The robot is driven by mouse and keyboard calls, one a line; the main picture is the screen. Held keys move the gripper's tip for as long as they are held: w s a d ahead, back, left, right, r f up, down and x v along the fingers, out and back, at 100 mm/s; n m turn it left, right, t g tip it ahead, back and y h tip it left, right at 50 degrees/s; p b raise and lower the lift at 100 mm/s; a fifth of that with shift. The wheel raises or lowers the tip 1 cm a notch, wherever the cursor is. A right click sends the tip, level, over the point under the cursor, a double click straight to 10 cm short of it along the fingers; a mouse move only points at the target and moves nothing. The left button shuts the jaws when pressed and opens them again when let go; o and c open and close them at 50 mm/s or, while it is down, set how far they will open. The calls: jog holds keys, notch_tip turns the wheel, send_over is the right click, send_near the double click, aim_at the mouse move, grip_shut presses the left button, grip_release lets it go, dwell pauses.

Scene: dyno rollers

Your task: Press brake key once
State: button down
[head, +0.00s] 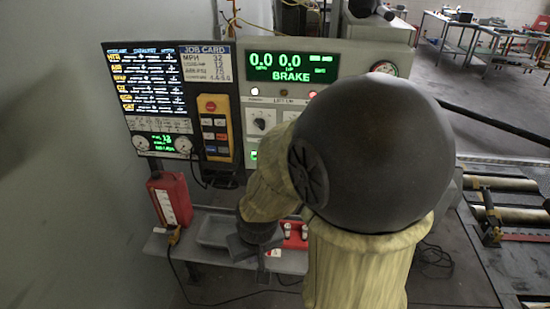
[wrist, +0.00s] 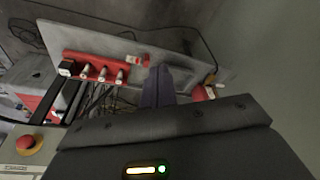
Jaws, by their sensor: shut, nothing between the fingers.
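An orange-framed hand pendant (head: 216,128) hangs on the panel in the head view, with a red button on top and rows of small keys below. The key labels are too small to read, so I cannot tell which is the brake key. A green display (head: 290,66) reads 0.0, 0.0 and BRAKE. My gripper (head: 262,262) points down below the panel, over the shelf, apart from the pendant. In the wrist view its dark fingers (wrist: 158,86) are together and empty. My arm hides part of the panel.
A grey shelf (head: 290,262) carries a grey tray (head: 214,230) and a red holder (head: 294,236) with several white-tipped pieces. A red jug (head: 170,199) stands at its left. In the wrist view, a red mushroom button (wrist: 25,142) is at lower left. Rollers (head: 505,184) lie at right.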

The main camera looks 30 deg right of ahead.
jog(key=w+d+f+m+t+y+p, duration=0.1)
jog(key=w+d+f+m+t+p, duration=0.15)
jog(key=w+m, duration=0.35)
jog(key=w+d+f+m+t+y+p, duration=0.1)
jog(key=w+d+f+m+y+p, duration=0.2)
jog(key=w, duration=0.4)
jog(key=w+d+r+m+t+h+p, duration=0.2)
jog(key=w+d+r+m+t, duration=0.3)
jog(key=d+m, duration=0.4)
jog(key=w+m+t+p, duration=0.1)
jog(key=w+m, duration=0.1)
jog(key=shift+w+d+t+h+p, duration=0.3)
jog(key=shift+w+d+t+p, duration=0.05)
jog(key=shift+p, duration=0.05)
jog(key=w+d, duration=0.5)
jog(key=w, duration=0.2)
jog(key=shift+w+b, duration=0.15)
jog(key=shift+b, duration=0.15)
jog(key=shift+w, duration=0.1)
dwell(0.7)
jog(key=shift+w+d, duration=0.2)
